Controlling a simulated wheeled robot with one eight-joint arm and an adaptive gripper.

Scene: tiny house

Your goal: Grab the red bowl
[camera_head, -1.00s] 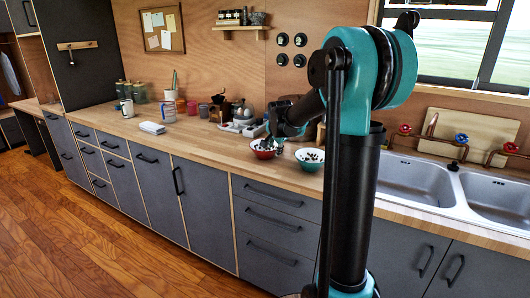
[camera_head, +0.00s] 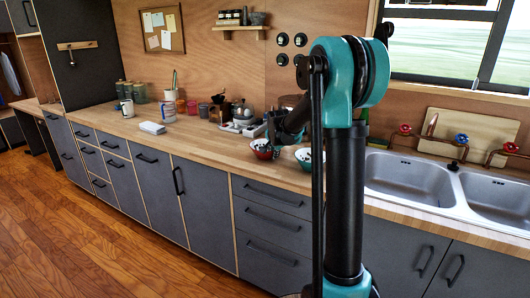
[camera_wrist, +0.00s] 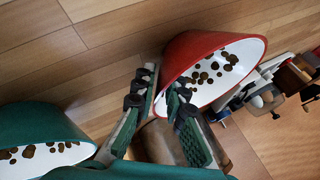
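My gripper (camera_head: 274,147) reaches down at the red bowl's right side. In the wrist view the red bowl (camera_wrist: 188,52) has a white inside with brown spots. My gripper (camera_wrist: 163,90) is open there, its two dark green fingers apart. The bowl's near edge lies between the fingertips, with the right finger over the white inside and the left finger outside. Whether either finger touches the bowl I cannot tell.
In the wrist view the green bowl (camera_wrist: 40,122) is at lower left, close to my gripper. A tray with small items (camera_head: 240,128) stands behind the red bowl. The sink (camera_head: 410,180) is to the right.

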